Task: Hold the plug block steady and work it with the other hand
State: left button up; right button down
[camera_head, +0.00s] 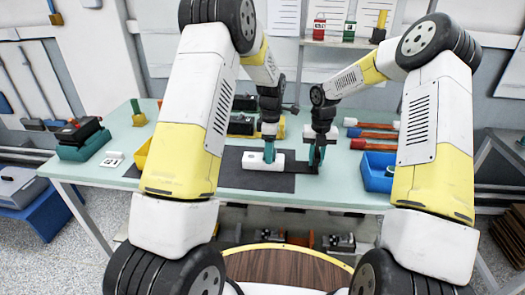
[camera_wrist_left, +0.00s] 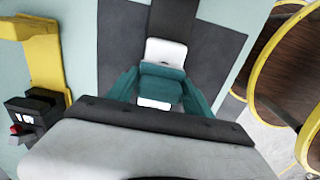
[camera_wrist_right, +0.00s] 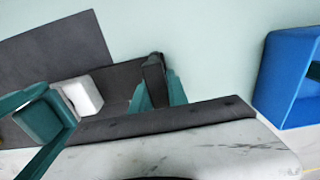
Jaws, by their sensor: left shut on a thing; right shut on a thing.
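The white plug block (camera_head: 262,165) lies on the dark mat in the middle of the table. My left gripper (camera_head: 269,152) comes down over it and is shut on it. In the left wrist view white parts of the block (camera_wrist_left: 166,51) show on both sides of the teal fingers (camera_wrist_left: 160,85). My right gripper (camera_head: 316,157) is just right of the block, low over a dark strip (camera_head: 297,169). In the right wrist view it is shut on a small dark upright piece (camera_wrist_right: 153,75). The white block (camera_wrist_right: 83,95) shows there beside my left gripper's fingers; much of it is hidden.
A blue bin (camera_head: 378,173) stands right of my right gripper. Several red and blue rods (camera_head: 372,134) lie behind it. A yellow bracket (camera_wrist_left: 45,60) and a black device (camera_wrist_left: 36,112) show in the left wrist view. The mat (camera_head: 240,181) is bare in front.

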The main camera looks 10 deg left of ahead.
pick_arm(q)
jog(key=d, duration=0.2)
jog(key=shift+d, duration=0.3)
jog(key=shift+r, duration=0.15)
notch_tip(320, 180, up, 8)
dwell(0.3)
pick_arm(e)
jog(key=c, duration=1.2)
grip_release()
jog(key=shift+r, duration=0.1)
